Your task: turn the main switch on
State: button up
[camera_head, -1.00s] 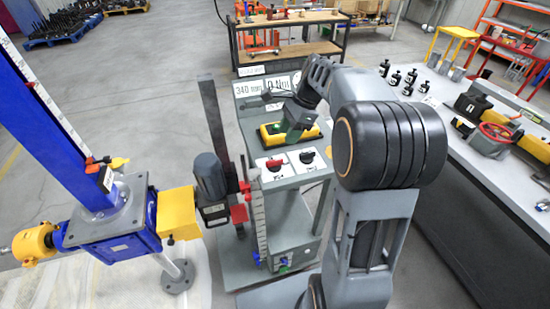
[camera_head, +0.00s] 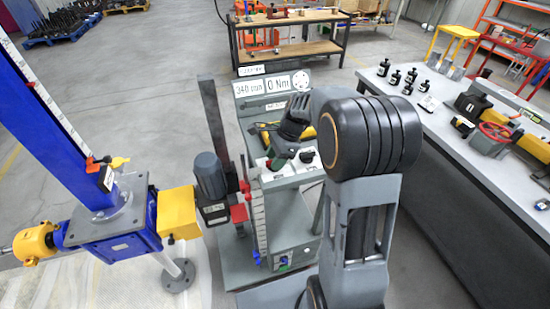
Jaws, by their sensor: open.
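A control console (camera_head: 246,104) stands in the middle, with displays reading "340 mm" and "0 Nm" at its top. On its sloping face are two white switch plates. The right plate has a black knob (camera_head: 307,156), partly covered by my arm.
A yellow device (camera_head: 265,132) lies on the console just behind the switches, partly hidden by my wrist. A blue screw jack (camera_head: 110,235) with a grey motor (camera_head: 209,176) stands close on the left. A workbench (camera_head: 460,150) with black parts is on the right.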

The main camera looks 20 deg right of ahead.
grip_shut()
jog(key=shift+r+n+p, duration=0.1)
jog(key=shift+n+p, duration=0.2)
jog(key=shift+n, duration=0.1)
jog(key=n+g+p, duration=0.1)
jog(key=n, duration=0.2)
jog(key=shift+w+g, duration=0.1)
jog(key=shift+g, duration=0.2)
jog(key=n+g+p, duration=0.1)
jog(key=n, duration=0.1)
jog(key=n+h+p, duration=0.1)
jog(key=n, duration=0.2)
jog(key=shift+n+g, duration=0.3)
jog(key=shift+g, duration=0.1)
jog(key=n+h, duration=0.1)
jog(key=n, duration=0.1)
jog(key=n+p, duration=0.1)
jog(key=n, duration=0.1)
jog(key=shift+w+a+g+h, duration=0.1)
jog(key=shift+g+h, duration=0.3)
jog(key=shift+n+h, duration=0.7)
jog(key=shift+n, duration=1.5)
